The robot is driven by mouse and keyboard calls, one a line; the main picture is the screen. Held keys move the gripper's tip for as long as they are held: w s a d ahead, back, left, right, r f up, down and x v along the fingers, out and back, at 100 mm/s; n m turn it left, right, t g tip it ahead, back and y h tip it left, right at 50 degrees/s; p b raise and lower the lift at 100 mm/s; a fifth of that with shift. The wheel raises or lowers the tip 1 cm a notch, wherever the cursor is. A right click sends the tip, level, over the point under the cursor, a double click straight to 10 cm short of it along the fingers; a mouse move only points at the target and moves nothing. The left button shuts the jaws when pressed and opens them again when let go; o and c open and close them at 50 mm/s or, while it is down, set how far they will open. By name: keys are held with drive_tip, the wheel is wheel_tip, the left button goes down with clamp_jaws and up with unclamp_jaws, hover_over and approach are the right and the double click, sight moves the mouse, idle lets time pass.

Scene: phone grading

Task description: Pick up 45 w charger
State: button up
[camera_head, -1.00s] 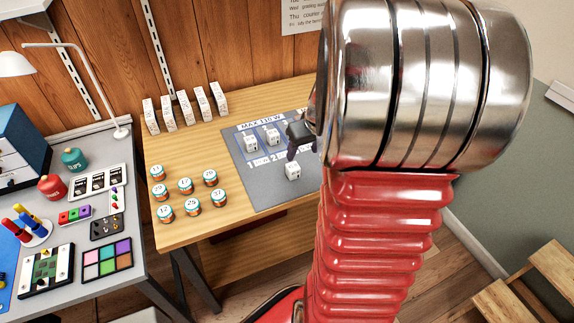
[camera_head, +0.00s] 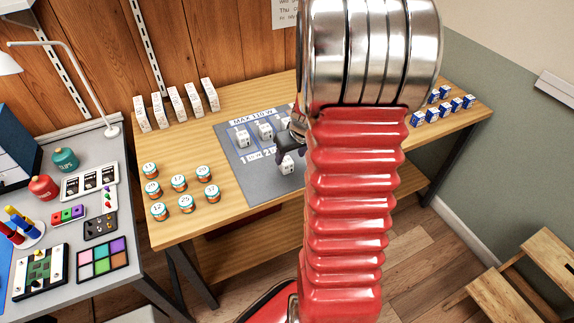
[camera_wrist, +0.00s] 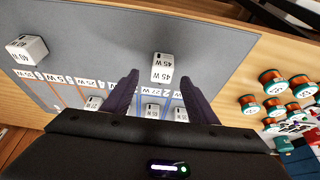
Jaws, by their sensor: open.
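The 45 W charger (camera_wrist: 162,68) is a small white block marked 45W. It stands on the grey mat (camera_wrist: 110,40) in the wrist view, between and just beyond my gripper's fingertips (camera_wrist: 159,78). The gripper is open and empty, its two dark fingers apart. In the head view the charger (camera_head: 286,166) stands on the front part of the mat, just below my gripper (camera_head: 289,144). My arm hides the right part of the mat there.
Another white charger marked 40W (camera_wrist: 27,48) stands apart on the mat. Several chargers stand in the numbered slots, including one at the left (camera_head: 242,138). Round tins (camera_head: 179,183) stand left of the mat, white boxes (camera_head: 176,104) behind, and blue boxes (camera_head: 432,113) at right.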

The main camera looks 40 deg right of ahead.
sight(286, 160)
drive_tip(key=shift+w+f, duration=0.15)
drive_tip(key=shift+f, duration=0.2)
drive_tip(key=shift+f, duration=0.1)
drive_tip(key=shift+w+x, duration=0.1)
drive_tip(key=shift+x, duration=1.15)
drive_tip(key=shift+w+x, duration=0.15)
drive_tip(key=shift+x, duration=1.1)
drive_tip(key=c, duration=1.2)
drive_tip(key=shift+o, duration=0.2)
wheel_tip(286, 160, up, 10)
drive_tip(key=shift+r, duration=0.1)
